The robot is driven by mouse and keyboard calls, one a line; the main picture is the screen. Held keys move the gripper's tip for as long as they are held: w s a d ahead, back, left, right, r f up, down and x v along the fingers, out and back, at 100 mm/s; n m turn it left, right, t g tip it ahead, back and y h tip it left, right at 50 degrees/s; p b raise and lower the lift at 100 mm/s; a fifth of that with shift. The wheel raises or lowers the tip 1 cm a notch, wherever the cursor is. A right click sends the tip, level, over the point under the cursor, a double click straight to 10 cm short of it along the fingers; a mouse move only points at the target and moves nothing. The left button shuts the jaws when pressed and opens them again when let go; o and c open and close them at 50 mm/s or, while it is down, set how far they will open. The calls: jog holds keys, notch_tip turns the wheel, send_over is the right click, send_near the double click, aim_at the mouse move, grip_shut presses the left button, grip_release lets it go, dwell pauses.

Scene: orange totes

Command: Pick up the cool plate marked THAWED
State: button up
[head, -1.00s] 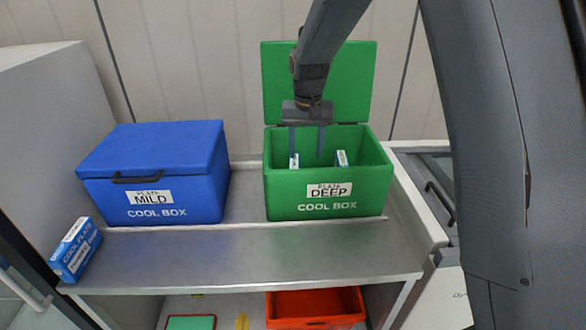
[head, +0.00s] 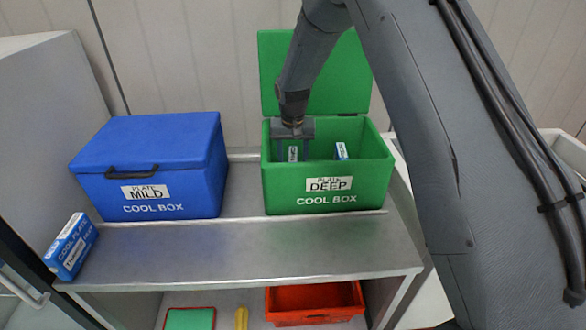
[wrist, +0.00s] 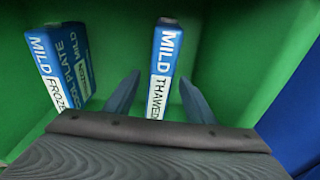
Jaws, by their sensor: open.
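The cool plate marked MILD THAWED (wrist: 165,62) stands on edge inside the open green cool box (head: 320,200); it also shows in the head view (head: 293,153). My gripper (head: 292,152) is open and reaches down into the box. In the wrist view my fingertips (wrist: 160,84) are on either side of this plate, with gaps visible. A second plate, marked MILD FROZEN (wrist: 58,62), stands apart on the left in the wrist view, and in the head view it is on the right (head: 341,151). The lower end of the THAWED plate is hidden by my gripper's body.
The green box's lid stands open behind. A closed blue cool box (head: 150,165) marked MILD is on the left. Another blue cool plate (head: 71,246) leans at the shelf's left end; its small label is hard to read. A red crate (head: 315,304) sits below.

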jog(key=shift+f, duration=0.45)
grip_shut()
